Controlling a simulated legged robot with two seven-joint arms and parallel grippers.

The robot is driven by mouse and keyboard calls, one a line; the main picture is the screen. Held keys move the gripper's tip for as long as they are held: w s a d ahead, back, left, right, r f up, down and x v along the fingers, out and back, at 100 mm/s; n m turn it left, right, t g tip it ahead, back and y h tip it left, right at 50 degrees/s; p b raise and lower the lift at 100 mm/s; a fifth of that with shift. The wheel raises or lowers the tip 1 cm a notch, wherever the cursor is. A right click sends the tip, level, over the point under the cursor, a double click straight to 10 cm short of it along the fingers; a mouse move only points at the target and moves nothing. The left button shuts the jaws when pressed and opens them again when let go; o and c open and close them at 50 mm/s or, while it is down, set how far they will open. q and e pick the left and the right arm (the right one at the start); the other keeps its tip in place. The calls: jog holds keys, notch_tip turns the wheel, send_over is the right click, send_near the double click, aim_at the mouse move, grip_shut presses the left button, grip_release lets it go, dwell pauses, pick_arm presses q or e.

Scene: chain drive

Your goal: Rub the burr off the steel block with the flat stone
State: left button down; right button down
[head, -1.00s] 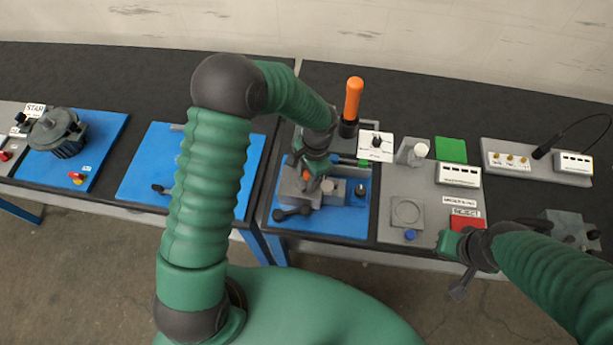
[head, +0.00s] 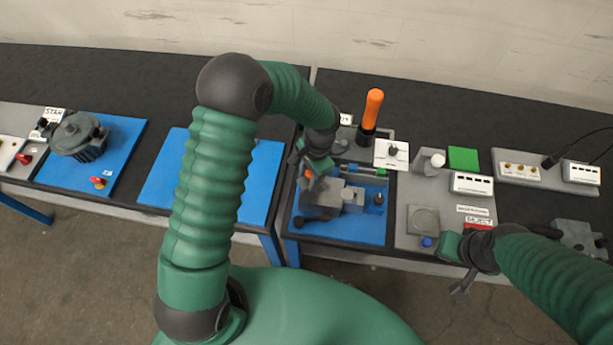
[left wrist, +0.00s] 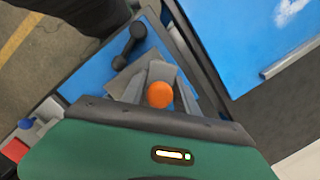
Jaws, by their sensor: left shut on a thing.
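The grey steel block (head: 322,203) sits on the blue board (head: 345,233) at the middle of the bench in the head view. My left gripper (head: 307,178) is just over the block's left rear part. It is shut on an orange-ended piece, whose round orange end (left wrist: 160,95) shows between the fingers in the left wrist view. The lower part of this piece is hidden, so I cannot tell its contact with the block or whether it is the flat stone. No burr can be made out. My right gripper (head: 461,287) hangs before the bench's front edge, its jaws unclear.
An upright orange handle (head: 373,108) stands behind the blue board. A white card with a dark knob (head: 392,152) is beside it. A grey panel (head: 410,215) with a square plate lies to the right. A black lever (left wrist: 130,42) sticks up near the block.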

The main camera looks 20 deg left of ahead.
aim_at(308, 173)
pick_arm(q)
jog(key=shift+r, duration=0.7)
jog(key=shift+a+r+p, duration=0.15)
jog(key=shift+r+p, duration=0.6)
jog(key=shift+p, duration=0.15)
jog(key=shift+a+r+p, duration=0.35)
jog(key=shift+a+r, duration=0.05)
jog(key=shift+a, duration=0.1)
jog(key=shift+d, duration=0.55)
pick_arm(e)
jog(key=shift+w+a+v, duration=0.1)
jog(key=shift+a+v, duration=0.05)
jog(key=shift+v, duration=0.6)
jog(key=shift+w+a+v, duration=0.1)
jog(key=shift+w+v, duration=0.05)
jog(key=shift+v, duration=0.65)
